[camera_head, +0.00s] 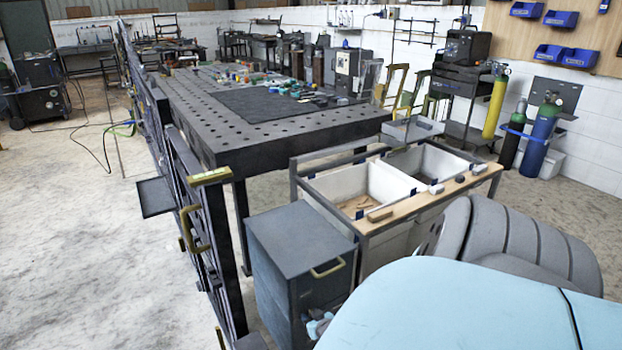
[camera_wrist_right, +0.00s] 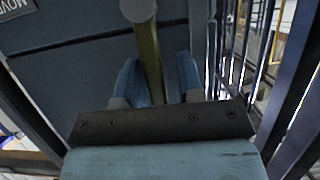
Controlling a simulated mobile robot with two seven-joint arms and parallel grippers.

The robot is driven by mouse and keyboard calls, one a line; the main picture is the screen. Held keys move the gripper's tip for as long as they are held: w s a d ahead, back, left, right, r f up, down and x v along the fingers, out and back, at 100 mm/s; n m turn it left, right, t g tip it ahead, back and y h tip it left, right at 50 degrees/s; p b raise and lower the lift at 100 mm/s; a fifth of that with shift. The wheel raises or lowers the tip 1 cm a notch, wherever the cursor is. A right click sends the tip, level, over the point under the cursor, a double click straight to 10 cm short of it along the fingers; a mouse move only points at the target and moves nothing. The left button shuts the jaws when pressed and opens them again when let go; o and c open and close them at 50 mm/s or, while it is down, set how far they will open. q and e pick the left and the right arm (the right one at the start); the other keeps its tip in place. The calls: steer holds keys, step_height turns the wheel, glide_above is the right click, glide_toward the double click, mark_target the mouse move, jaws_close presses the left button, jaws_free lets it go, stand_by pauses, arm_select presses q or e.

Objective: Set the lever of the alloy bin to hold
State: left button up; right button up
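A dark grey box-shaped bin (camera_head: 300,240) with a brass handle (camera_head: 328,268) on it stands at the lower middle of the head view. My right gripper (camera_head: 319,326) is low at its right side, mostly hidden by my pale blue arm. In the right wrist view my two blue fingers (camera_wrist_right: 158,82) are apart on either side of a brass lever (camera_wrist_right: 149,62) with a round grey knob (camera_wrist_right: 137,10). A gap shows beside the right finger, so the lever does not look gripped. Behind it is a dark panel with a partly cut-off sign. Which bin is the alloy one cannot be read.
Two white-walled bins (camera_head: 345,177) in a metal frame stand just behind, with small blocks on their wooden ledge (camera_head: 440,195). A dark gate (camera_head: 190,200) with brass handles runs along the left. A grey seat (camera_head: 520,240) is at right.

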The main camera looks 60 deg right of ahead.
steer(key=shift+o, duration=0.2)
steer(key=shift+d, duration=0.1)
steer(key=shift+s+r, duration=0.1)
steer(key=shift+s+r+p, duration=0.15)
steer(key=shift+r+p, duration=0.05)
steer(key=shift+p, duration=0.2)
arm_select(q)
step_height(320, 180, up, 6)
steer(key=a+p, duration=0.1)
steer(key=p, duration=0.9)
steer(key=shift+s, duration=0.35)
arm_select(e)
steer(key=v, duration=1.3)
steer(key=shift+s+f, duration=0.1)
steer(key=shift+s, duration=0.05)
arm_select(q)
steer(key=shift+s, duration=0.1)
